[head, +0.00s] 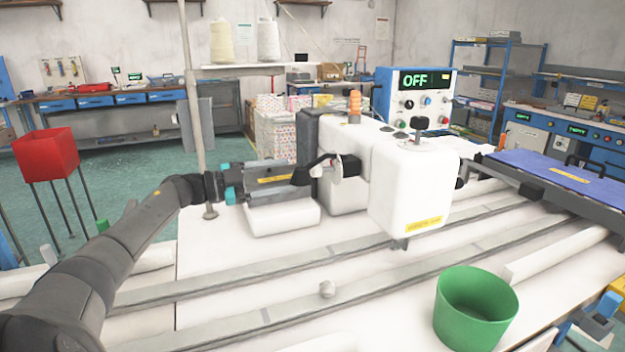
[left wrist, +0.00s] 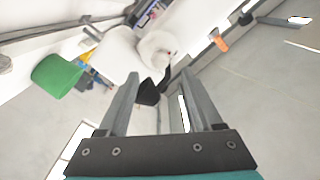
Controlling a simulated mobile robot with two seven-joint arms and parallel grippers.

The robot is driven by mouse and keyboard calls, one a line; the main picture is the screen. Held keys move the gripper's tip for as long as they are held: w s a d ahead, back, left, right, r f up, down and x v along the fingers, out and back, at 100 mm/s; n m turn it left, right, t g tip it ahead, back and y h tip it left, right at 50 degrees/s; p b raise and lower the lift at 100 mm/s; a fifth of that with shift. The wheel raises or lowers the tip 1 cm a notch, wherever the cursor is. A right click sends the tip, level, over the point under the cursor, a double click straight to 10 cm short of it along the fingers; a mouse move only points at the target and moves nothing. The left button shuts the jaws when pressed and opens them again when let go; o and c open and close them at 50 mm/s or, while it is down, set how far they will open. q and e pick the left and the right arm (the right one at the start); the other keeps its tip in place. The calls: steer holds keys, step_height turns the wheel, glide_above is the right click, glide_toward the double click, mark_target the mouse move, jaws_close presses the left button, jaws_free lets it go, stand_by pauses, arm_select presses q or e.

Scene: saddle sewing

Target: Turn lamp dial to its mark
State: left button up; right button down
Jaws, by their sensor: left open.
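My left gripper (head: 305,175) is open beside the left side of the white sewing machine (head: 412,185). A small dark knob on a pale round disc (head: 323,166) sits at the machine's side, right at the fingertips. I cannot tell for sure that this is the lamp dial, and no mark on it is readable. In the left wrist view, the open fingers (left wrist: 160,95) have a dark, pointed piece (left wrist: 149,92) just beyond and between them. It appears apart from both fingers. A white rounded part (left wrist: 156,46) lies farther off. My right gripper is not in view.
A control box (head: 415,95) with knobs reads OFF behind the machine. An orange spool (head: 355,102) stands on the machine's back. A green bin (head: 475,308) stands at front right, a blue sheet (head: 560,172) at right. A thin pole (head: 192,100) rises behind my left wrist.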

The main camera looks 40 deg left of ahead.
mark_target(311, 172)
arm_select(q)
steer(key=b+x, duration=0.1)
steer(key=x, duration=0.4)
steer(key=shift+w+d, duration=0.2)
steer(key=shift+w, duration=0.15)
steer(key=shift+b+x, duration=0.35)
steer(key=shift+x, duration=0.7)
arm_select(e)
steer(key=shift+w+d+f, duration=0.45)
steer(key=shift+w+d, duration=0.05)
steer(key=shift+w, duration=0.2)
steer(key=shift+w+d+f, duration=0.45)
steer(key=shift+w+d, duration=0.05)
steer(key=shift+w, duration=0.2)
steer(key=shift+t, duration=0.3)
arm_select(q)
jaws_close()
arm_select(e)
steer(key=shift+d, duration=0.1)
